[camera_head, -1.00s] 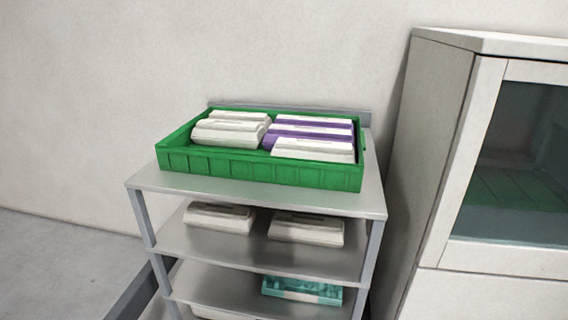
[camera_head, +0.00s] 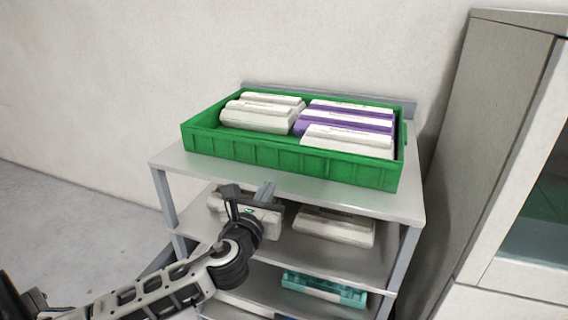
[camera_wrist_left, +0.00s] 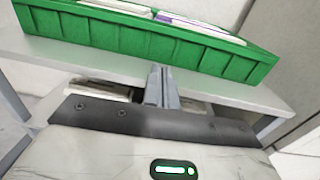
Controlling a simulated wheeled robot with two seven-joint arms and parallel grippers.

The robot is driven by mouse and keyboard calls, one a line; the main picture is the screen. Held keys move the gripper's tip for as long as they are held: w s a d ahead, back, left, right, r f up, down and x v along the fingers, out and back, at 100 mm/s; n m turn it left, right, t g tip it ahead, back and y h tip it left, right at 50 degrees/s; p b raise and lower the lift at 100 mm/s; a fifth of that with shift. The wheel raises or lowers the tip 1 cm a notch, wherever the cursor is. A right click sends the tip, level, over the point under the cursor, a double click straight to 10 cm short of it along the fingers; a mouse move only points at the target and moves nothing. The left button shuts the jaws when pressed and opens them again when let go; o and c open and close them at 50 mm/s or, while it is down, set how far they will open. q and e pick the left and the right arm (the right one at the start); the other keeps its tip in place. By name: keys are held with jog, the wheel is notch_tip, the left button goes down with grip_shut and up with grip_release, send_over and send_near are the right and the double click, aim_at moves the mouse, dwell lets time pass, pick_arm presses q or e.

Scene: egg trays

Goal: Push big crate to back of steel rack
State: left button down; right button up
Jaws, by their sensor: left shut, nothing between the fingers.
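The big green crate (camera_head: 290,159) sits on the top shelf of the steel rack (camera_head: 375,203). It holds white and purple egg cartons and is close to the raised lip at the rack's back. A strip of bare shelf shows in front of it. My left gripper (camera_head: 265,192) is shut and empty, just in front of the top shelf's front edge and apart from the crate. In the left wrist view the shut fingers (camera_wrist_left: 161,85) point at the shelf edge, with the crate's front wall (camera_wrist_left: 150,42) beyond. My right gripper is not in view.
White cartons (camera_head: 335,226) lie on the second shelf, one partly hidden behind my left gripper. A teal carton (camera_head: 325,288) lies on a lower shelf. A grey cabinet (camera_head: 505,130) stands close at right. A wall is behind; open floor (camera_head: 70,225) lies at left.

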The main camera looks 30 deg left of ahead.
pick_arm(q)
send_near(287, 156)
jog(key=x, duration=0.5)
jog(key=shift+w+r, duration=0.1)
jog(key=shift+w, duration=0.1)
jog(key=shift+w+a, duration=0.15)
jog(key=shift+w, duration=0.55)
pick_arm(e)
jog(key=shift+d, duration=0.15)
pick_arm(q)
jog(key=shift+a, duration=0.1)
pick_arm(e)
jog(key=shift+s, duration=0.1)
